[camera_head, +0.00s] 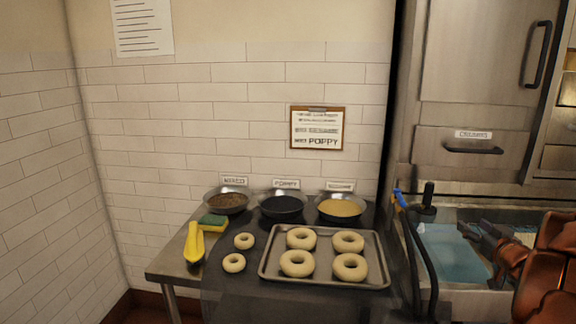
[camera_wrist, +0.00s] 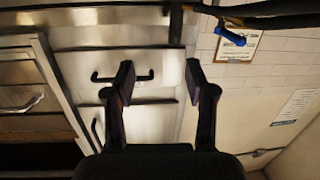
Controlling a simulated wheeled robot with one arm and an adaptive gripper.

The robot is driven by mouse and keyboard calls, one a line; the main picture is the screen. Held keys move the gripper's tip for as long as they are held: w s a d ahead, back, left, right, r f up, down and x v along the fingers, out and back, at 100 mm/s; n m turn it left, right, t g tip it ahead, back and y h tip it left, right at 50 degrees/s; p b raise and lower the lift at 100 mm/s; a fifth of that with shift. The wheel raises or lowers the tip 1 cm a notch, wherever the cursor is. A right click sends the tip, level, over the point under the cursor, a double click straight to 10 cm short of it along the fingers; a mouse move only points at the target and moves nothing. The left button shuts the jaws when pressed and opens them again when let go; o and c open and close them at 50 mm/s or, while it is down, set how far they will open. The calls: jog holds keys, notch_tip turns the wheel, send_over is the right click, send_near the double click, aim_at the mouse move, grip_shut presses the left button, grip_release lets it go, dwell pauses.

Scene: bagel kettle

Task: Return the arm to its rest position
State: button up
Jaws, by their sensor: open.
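My gripper (camera_wrist: 160,82) shows in the wrist view with its two dark fingers wide apart and nothing between them. Beyond the fingers are steel cabinet fronts and a tiled wall, tilted in that view. In the head view my copper-coloured arm reaches in from the right edge, over the kettle area. The gripper's fingertips cannot be made out clearly there.
A tray (camera_head: 269,268) with several bagels lies on the steel table (camera_head: 165,265). Two bagels, a yellow-handled tool (camera_head: 193,243) and bowls of mixed (camera_head: 227,201), poppy (camera_head: 282,205) and sesame (camera_head: 341,208) are nearby. A blue-tipped hose (camera_head: 401,199) stands beside the water-filled kettle (camera_head: 450,255).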

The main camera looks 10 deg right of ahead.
jog(key=s+a+f+m+g+p, duration=0.15)
jog(key=s+a+g, duration=0.45)
jog(key=a, duration=0.6)
jog(key=s+a+f+g+p, duration=0.25)
jog(key=s+a+g, duration=0.35)
jog(key=a, duration=0.6)
jog(key=s+a+n+g+y+p, duration=0.2)
jog(key=s+a+g, duration=0.4)
jog(key=s+a, duration=1.2)
jog(key=s+n+y, duration=0.1)
jog(key=s+y, duration=0.1)
jog(key=s, duration=0.1)
jog(key=shift+a+f, duration=0.2)
jog(key=shift+a, duration=0.15)
jog(key=shift+w+n, duration=0.1)
jog(key=shift+n, duration=0.15)
